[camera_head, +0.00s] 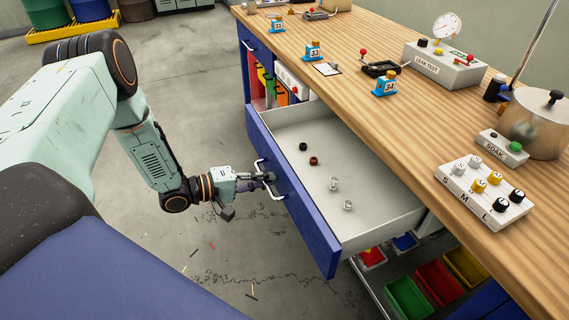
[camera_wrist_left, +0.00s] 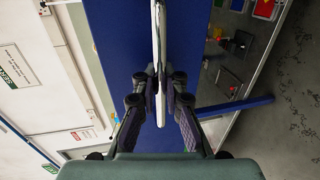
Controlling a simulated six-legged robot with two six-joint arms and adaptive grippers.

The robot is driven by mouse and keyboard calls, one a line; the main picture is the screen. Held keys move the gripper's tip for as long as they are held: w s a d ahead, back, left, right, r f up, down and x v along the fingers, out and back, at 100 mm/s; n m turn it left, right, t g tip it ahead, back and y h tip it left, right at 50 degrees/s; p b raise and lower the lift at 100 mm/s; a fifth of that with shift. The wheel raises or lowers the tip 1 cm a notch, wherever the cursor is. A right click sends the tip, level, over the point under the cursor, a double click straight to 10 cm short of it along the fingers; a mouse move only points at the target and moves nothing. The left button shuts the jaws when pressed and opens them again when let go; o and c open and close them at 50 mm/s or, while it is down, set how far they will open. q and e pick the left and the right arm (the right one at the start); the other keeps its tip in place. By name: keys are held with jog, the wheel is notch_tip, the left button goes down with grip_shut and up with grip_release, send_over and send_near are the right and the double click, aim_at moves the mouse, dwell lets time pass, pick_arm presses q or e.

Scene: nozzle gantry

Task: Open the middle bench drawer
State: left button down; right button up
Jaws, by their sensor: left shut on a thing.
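The blue-fronted middle bench drawer (camera_head: 300,205) stands pulled well out from the wooden bench in the head view. Its pale inside shows a few small dark and light fittings. My left gripper (camera_head: 268,182) is at the drawer front, shut on the white bar handle (camera_head: 263,170). In the left wrist view, the fingers (camera_wrist_left: 160,85) close on both sides of the white handle (camera_wrist_left: 157,60), in front of the blue drawer face (camera_wrist_left: 115,30). My right gripper is not in view.
The bench top (camera_head: 340,30) carries a leak test box (camera_head: 445,65), a steel pot (camera_head: 538,125) and a tray of knobs (camera_head: 483,192). Coloured bins (camera_head: 408,297) sit below the drawer. The concrete floor left of the drawer is mostly free.

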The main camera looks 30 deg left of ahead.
pick_arm(q)
jog(key=shift+p+v, duration=0.4)
jog(key=shift+v, duration=0.75)
jog(key=shift+a+f, duration=0.15)
jog(key=c, duration=1.7)
grip_release()
jog(key=shift+s, duration=0.1)
jog(key=v, duration=1.1)
jog(key=shift+s+a, duration=0.25)
jog(key=shift+s, duration=0.05)
jog(key=shift+f, duration=0.1)
jog(key=shift+s, duration=0.1)
